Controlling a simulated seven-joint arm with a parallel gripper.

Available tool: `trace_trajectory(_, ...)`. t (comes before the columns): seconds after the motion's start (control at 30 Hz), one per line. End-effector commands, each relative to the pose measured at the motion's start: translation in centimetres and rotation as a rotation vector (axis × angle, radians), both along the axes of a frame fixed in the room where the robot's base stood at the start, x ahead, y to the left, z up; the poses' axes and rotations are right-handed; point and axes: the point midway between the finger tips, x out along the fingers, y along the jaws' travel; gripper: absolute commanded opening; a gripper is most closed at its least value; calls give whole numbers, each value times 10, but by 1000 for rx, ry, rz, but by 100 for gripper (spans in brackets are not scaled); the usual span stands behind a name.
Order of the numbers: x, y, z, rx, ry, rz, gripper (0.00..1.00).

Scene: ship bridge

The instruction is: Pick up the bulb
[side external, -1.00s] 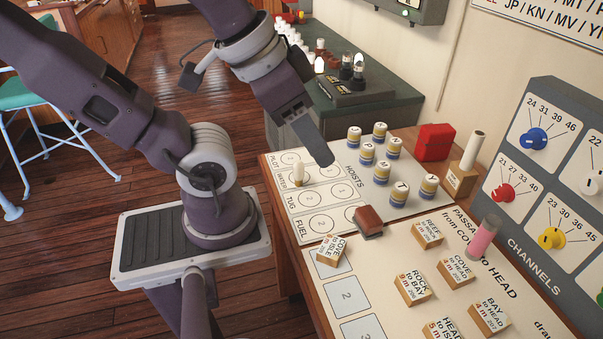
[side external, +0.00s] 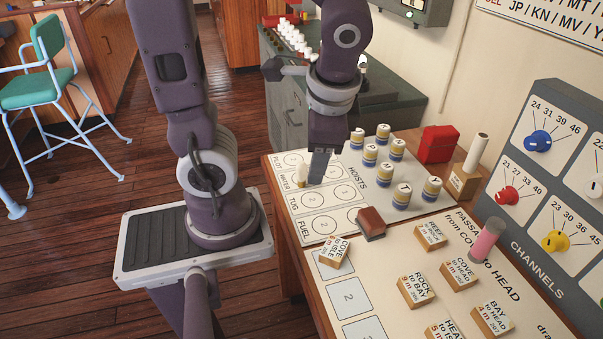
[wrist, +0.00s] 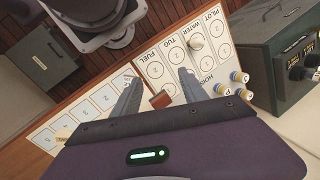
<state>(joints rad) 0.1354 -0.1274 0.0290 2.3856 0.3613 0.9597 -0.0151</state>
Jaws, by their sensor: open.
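I cannot pick out the bulb for certain. A small cream upright piece (side external: 302,172) stands on the hoists board (side external: 290,203), and shows from above in the wrist view (wrist: 196,43). My gripper (side external: 319,178) points down over the board, just right of the cream piece. In the wrist view its fingers (wrist: 157,80) are apart, with nothing held between them.
Several blue-and-yellow-banded cylinders (side external: 370,155) stand right of my gripper. A red-brown block (side external: 370,223) lies nearer. A red box (side external: 437,144), a white cylinder in a wooden stand (side external: 475,152) and a pink cylinder (side external: 487,240) stand farther right, before the channels panel (side external: 530,205).

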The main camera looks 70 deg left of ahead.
Motion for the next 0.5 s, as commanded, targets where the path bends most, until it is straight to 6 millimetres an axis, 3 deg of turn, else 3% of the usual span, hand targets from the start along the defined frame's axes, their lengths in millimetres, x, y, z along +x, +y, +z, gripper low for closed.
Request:
trace_trajectory(0.03, 4, 10, -19, 75, 122, -68, 51)
trace_trajectory(0.3, 27, 72, -110, 486, 682, -531, 51)
trace_trajectory(0.5, 36, 96, -151, 640, 891, -762, 51)
